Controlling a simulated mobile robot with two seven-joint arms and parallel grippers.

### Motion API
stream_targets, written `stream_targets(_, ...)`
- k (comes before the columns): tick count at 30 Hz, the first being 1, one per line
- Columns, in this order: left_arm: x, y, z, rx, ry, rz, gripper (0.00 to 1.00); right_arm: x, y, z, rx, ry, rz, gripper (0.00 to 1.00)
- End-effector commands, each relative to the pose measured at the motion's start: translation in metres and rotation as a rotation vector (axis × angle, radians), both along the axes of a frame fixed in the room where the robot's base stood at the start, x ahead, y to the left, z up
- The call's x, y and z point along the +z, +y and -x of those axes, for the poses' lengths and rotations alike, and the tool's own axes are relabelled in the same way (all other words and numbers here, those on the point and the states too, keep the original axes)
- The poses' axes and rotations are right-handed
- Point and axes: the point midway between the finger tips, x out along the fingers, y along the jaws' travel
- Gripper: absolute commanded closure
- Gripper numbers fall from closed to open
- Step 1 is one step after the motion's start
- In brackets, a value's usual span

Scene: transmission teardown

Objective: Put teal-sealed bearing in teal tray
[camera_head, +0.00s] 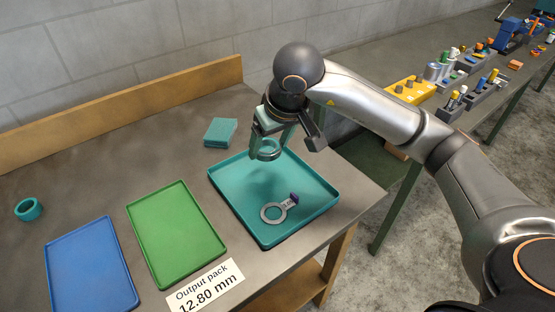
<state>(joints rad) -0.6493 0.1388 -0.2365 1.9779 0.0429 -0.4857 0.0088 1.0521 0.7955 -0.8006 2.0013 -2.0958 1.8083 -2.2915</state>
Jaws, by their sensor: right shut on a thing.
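My right gripper (272,146) hangs over the back part of the teal tray (318,208). It is shut on a teal ring-shaped part (267,156), which looks like the teal-sealed bearing. The gripper's fingers partly hide the part, and it appears to be held above the tray floor. A grey metal ring with a short handle and a purple end (274,213) lies inside the tray, toward its front. My left gripper is not in view.
A green tray (175,228) and a blue tray (90,268) stand left of the teal tray and look empty. A teal ring (28,209) lies at the far left. A teal block (220,132) sits behind the teal tray. A label card (206,286) lies in front.

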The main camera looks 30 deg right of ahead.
Motion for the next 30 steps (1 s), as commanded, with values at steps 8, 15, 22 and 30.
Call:
stream_targets(8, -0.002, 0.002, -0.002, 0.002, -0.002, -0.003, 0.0, -0.038, -0.023, -0.017, 0.002, 0.001, 0.0, 0.91)
stream_targets(15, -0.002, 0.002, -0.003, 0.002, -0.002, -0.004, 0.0, -0.061, -0.031, -0.022, 0.003, 0.004, -0.001, 0.91)
stream_targets(22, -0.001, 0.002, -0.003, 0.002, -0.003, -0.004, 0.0, -0.08, -0.031, -0.023, 0.003, 0.0, 0.0, 0.91)
stream_targets(30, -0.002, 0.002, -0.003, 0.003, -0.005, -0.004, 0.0, -0.081, -0.031, -0.023, 0.003, -0.001, 0.0, 0.91)
